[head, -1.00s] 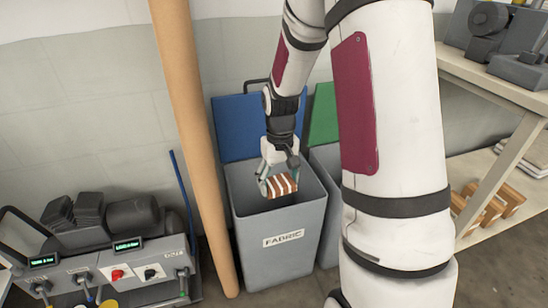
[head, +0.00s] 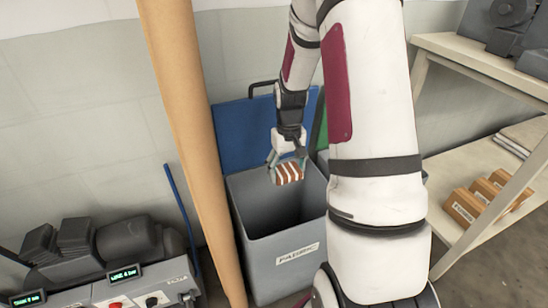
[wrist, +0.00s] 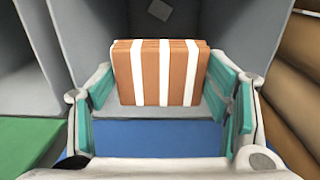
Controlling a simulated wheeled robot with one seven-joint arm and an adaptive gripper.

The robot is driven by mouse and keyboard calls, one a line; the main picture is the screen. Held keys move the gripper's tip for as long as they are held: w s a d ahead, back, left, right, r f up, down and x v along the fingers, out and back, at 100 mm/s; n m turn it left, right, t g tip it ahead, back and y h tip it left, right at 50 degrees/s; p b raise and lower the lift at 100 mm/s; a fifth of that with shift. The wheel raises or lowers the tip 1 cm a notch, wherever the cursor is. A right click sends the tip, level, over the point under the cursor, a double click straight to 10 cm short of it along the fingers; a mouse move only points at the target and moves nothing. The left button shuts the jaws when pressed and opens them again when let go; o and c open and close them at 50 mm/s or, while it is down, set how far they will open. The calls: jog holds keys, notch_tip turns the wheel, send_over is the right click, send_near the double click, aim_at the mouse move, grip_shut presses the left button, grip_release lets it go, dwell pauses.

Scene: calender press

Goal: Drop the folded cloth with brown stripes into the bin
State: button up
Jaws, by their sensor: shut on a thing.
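The folded cloth (head: 289,173) is brown with white stripes. It also shows in the wrist view (wrist: 160,72), between the teal-padded fingers. My gripper (head: 287,170) is shut on the cloth and points down. The gripper also shows in the wrist view (wrist: 163,100). The cloth hangs above the opening of the grey bin (head: 275,262), which is labelled FABRIC. The bin's blue lid (head: 247,130) stands open behind it. The inside of the bin is partly visible and its floor is dark.
A tan vertical pole (head: 188,130) stands just left of the bin. A second bin with a green lid (head: 319,135) is mostly hidden behind my arm. A control machine (head: 95,260) is at lower left. A shelf (head: 470,165) with brown blocks (head: 478,200) is at right.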

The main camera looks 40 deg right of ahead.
aim_at(285, 169)
jog(key=shift+w+f, duration=0.1)
jog(key=shift+w, duration=0.35)
notch_tip(285, 169, down, 6)
jog(key=b, duration=0.4)
jog(key=shift+b, duration=0.4)
jog(key=o, duration=1.2)
jog(key=shift+r, duration=0.2)
notch_tip(285, 169, up, 12)
jog(key=shift+f, duration=0.1)
